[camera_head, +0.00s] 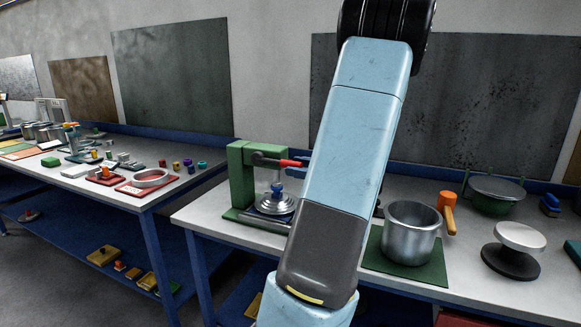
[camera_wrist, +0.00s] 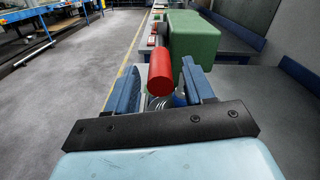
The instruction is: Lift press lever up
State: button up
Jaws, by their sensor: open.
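The green press (camera_head: 240,180) stands on the near bench, left of my arm in the head view. Its lever runs roughly level to the right and ends in a red grip (camera_head: 292,162). In the wrist view, the press's green body (camera_wrist: 193,42) is beyond the red grip (camera_wrist: 160,73). My gripper (camera_wrist: 161,67) is open, with its two blue fingers on either side of the red grip and gaps showing. Whether either finger touches it cannot be told. In the head view my arm hides most of the gripper.
A silver pot (camera_head: 410,234) on a green mat, an orange-handled tool (camera_head: 447,210), a dark green lidded pot (camera_head: 492,194) and a white-topped stand (camera_head: 519,240) are to the right. Another bench (camera_head: 115,195) is at the left.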

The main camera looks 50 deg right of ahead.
aim_at(277, 162)
jog(key=shift+x, duration=1.3)
grip_shut()
